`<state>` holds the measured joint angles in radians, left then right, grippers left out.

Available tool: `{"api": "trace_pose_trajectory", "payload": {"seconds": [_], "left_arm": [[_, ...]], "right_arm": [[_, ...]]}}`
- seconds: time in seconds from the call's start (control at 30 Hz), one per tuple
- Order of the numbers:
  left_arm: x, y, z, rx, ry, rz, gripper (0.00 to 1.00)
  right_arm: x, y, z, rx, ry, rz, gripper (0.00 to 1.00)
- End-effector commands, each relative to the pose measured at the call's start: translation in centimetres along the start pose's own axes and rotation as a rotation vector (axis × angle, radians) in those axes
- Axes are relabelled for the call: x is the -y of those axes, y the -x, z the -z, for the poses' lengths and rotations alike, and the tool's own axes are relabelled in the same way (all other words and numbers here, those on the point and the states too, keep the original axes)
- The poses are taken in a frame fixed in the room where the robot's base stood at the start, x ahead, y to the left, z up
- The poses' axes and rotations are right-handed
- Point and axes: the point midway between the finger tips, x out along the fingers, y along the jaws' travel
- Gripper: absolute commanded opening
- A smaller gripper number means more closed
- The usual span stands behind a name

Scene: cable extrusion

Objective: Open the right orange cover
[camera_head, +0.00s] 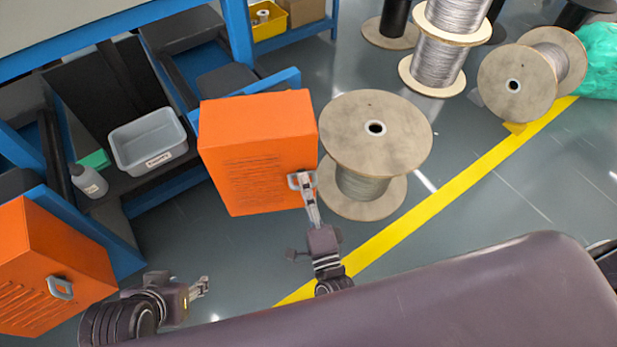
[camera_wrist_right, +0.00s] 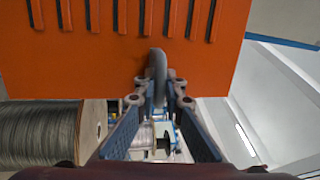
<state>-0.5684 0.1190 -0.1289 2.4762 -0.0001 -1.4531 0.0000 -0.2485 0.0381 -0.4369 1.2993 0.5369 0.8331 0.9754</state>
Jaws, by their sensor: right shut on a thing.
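The right orange cover (camera_head: 255,160) is a box-like hood with a grey handle (camera_head: 294,181) near its lower right edge. My right gripper (camera_head: 306,184) reaches up to that handle and is shut on it. In the right wrist view the fingers (camera_wrist_right: 160,98) close on the grey handle (camera_wrist_right: 158,72) from both sides, below the slotted orange face (camera_wrist_right: 110,60). The left orange cover (camera_head: 50,265) has a grey handle (camera_head: 60,288) and stands at the lower left. My left gripper (camera_head: 201,287) is apart from both covers, low in the picture; its finger opening is too small to tell.
A large cable spool (camera_head: 350,130) stands close beside the right cover. More spools (camera_head: 440,60) stand behind. A blue-framed bench holds a grey bin (camera_head: 150,155) and a bottle (camera_head: 88,180). Floor between the covers is clear. A yellow line (camera_head: 430,205) crosses the floor.

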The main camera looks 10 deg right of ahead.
Motion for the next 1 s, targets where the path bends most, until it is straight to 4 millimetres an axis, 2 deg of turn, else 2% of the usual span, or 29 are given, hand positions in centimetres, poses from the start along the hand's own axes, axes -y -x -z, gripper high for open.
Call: {"api": "trace_pose_trajectory", "payload": {"seconds": [0.13,0.17,0.3,0.63,0.77,1.0], "left_arm": [[0.0,0.0,0.0,-0.001,0.000,0.000,0.40],[0.0,0.0,0.0,-0.001,0.000,0.000,0.40],[0.0,0.0,0.0,-0.001,0.000,0.000,0.40],[-0.1,0.0,0.1,-0.003,-0.001,-0.001,0.40],[-0.1,0.0,0.1,-0.003,0.000,-0.001,0.40],[0.0,0.0,0.1,-0.003,0.000,-0.001,0.40]], "right_arm": [[0.3,-0.1,-0.2,0.004,-0.001,0.006,0.00],[0.2,-0.1,-0.2,0.004,-0.001,0.006,0.12],[0.2,0.0,-0.2,0.004,-0.001,0.004,0.27],[-0.1,0.3,-0.1,0.004,-0.001,-0.002,0.27],[-0.1,1.9,-0.1,0.004,-0.001,-0.004,0.27],[-0.2,7.0,-0.1,0.005,0.000,-0.005,0.27]]}}
